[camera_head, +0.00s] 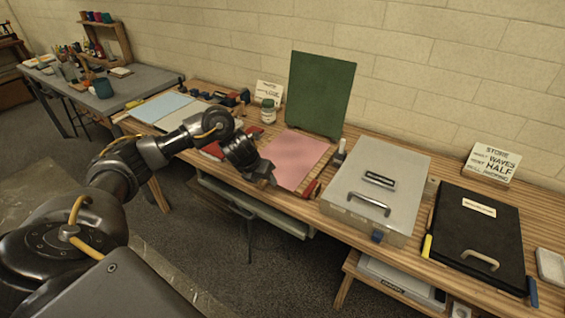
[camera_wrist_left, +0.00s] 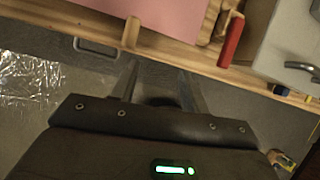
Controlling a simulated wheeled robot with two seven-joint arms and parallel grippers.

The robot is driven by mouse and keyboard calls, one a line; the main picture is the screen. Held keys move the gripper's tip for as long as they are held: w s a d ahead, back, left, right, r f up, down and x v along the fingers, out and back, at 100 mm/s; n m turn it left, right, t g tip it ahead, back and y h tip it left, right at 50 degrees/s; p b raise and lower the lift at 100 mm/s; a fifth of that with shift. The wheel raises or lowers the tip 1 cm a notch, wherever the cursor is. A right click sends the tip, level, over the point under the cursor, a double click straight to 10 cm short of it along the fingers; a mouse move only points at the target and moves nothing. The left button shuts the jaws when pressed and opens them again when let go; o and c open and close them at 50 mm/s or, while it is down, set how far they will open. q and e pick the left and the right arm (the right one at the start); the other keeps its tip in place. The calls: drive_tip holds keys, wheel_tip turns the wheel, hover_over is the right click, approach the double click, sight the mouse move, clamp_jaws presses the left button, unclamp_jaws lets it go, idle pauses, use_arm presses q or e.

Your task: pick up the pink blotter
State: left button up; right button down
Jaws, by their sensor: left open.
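My left gripper (camera_head: 264,178) is by the table's front edge, close to the blotter's near left corner. In the left wrist view its two fingers (camera_wrist_left: 158,88) are apart with nothing between them, below the wooden edge and short of the blotter. My right gripper is in neither view.
A red block (camera_head: 312,189) lies at the blotter's near right corner. Right of it stand a grey metal case (camera_head: 380,170) and a black case (camera_head: 475,235). The green board (camera_head: 319,92) stands behind. Blue sheet (camera_head: 160,107) lies further left.

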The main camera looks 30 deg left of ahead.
use_arm(q)
drive_tip(key=m, duration=0.1)
approach(261, 182)
drive_tip(key=shift+g+y, duration=0.4)
drive_tip(key=x, duration=0.5)
drive_tip(key=p+x, duration=0.1)
drive_tip(key=x, duration=0.2)
drive_tip(key=shift+w+d+f, duration=0.2)
drive_tip(key=shift+w+d, duration=0.1)
drive_tip(key=shift+w, duration=0.1)
clamp_jaws()
drive_tip(key=shift+r, duration=0.1)
